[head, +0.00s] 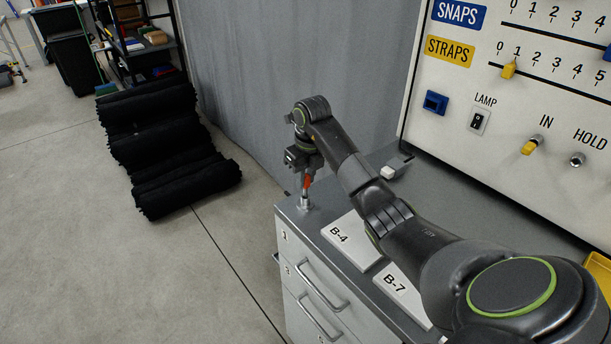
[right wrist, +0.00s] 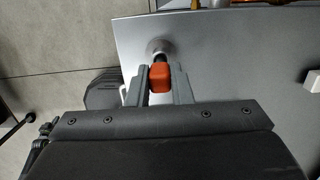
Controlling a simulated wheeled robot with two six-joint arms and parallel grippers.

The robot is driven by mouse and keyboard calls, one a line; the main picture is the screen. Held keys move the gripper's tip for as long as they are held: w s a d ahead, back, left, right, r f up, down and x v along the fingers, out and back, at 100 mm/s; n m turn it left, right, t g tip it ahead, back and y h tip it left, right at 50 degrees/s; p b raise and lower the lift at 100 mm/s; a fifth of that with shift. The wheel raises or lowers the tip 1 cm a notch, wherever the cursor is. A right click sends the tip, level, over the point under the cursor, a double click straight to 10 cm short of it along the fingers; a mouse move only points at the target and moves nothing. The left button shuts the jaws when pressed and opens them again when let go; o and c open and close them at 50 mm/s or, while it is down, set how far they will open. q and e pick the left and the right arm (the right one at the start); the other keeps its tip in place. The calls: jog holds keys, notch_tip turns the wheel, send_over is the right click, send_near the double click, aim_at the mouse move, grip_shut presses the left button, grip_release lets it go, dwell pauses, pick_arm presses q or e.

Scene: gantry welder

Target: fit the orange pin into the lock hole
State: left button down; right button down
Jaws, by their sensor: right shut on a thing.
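My right gripper (head: 306,172) is over the far left corner of the grey cabinet top. It is shut on the orange pin (head: 307,182), which points down. In the right wrist view the pin's orange head (right wrist: 160,77) sits between the two grey fingers (right wrist: 160,88). Below the pin is a round metal lock socket (head: 304,204), which also shows in the right wrist view (right wrist: 157,45). The pin's dark lower end meets the socket in the picture. I cannot tell whether it is inside the hole or just above it. My left gripper is out of view.
White plates B-4 (head: 351,240) and B-7 (head: 402,290) lie on the cabinet top (head: 325,215). A panel with labels, sliders and holes (head: 545,100) stands behind. Black rolls (head: 165,150) lie on the floor at left. A grey curtain (head: 290,60) hangs behind the arm.

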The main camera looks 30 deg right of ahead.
jog(key=shift+f+b, duration=0.85)
jog(key=shift+f, duration=0.35)
jog(key=c, duration=1.2)
grip_release()
jog(key=shift+r, duration=0.1)
